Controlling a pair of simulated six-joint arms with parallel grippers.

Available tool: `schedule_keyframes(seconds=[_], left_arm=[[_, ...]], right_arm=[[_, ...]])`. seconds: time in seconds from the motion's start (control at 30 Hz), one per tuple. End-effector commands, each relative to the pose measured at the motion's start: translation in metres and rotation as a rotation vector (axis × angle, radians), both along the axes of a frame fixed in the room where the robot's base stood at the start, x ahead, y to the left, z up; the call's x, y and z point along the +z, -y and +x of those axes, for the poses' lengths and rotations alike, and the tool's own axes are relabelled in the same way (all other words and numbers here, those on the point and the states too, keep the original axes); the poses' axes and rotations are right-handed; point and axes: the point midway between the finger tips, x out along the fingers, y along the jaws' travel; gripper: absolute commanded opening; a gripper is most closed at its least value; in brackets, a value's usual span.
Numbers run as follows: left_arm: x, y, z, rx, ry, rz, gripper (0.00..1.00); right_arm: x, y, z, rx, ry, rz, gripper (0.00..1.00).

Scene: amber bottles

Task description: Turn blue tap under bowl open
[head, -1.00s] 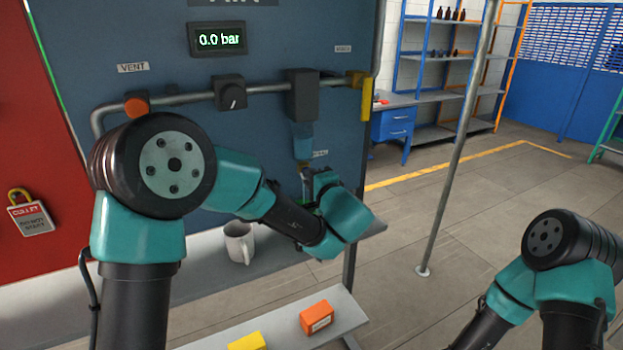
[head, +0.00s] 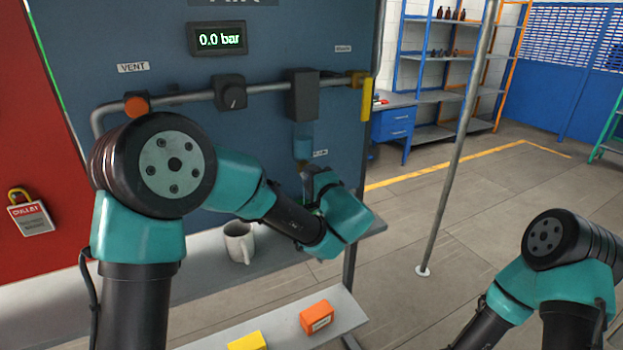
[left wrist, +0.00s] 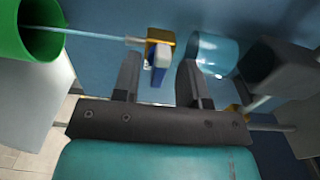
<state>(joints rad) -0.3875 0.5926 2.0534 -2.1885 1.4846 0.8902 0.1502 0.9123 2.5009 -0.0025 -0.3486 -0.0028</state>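The blue tap (left wrist: 160,56) shows in the left wrist view as a blue and white handle on a brass body. The clear bluish bowl (left wrist: 212,55) is just right of it there; in the head view the bowl (head: 303,140) hangs under a dark block on the pipe. My left gripper (left wrist: 159,64) is open, one finger on each side of the tap handle in the picture; I cannot tell whether either touches it. In the head view my left gripper (head: 313,183) is below the bowl and hides the tap. My right gripper is out of view.
A green cylinder (left wrist: 30,38) is at the left of the wrist view. A white mug (head: 238,243) stands on the ledge. Orange (head: 316,317) and yellow (head: 247,341) blocks lie on the lower shelf. A yellow handle (head: 366,98) is at the pipe's right end.

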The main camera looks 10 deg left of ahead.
Motion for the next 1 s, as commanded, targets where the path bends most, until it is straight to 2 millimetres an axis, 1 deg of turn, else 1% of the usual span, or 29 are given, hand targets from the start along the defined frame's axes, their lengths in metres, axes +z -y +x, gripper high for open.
schedule_keyframes(seconds=[0.17,0.27,0.8,0.9,1.0], left_arm=[[0.000,0.008,-0.010,-0.002,-0.001,0.001,0.39],[0.001,0.016,-0.022,-0.003,-0.001,0.001,0.39],[0.001,0.076,-0.106,-0.005,0.001,0.001,0.39],[0.000,0.086,-0.120,-0.005,0.001,0.001,0.39],[0.001,0.094,-0.131,-0.003,0.001,0.001,0.39]], right_arm=[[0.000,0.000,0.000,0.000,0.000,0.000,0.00],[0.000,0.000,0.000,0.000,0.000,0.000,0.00],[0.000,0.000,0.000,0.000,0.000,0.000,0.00],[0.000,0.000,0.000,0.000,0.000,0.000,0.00],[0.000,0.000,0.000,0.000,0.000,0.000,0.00]])
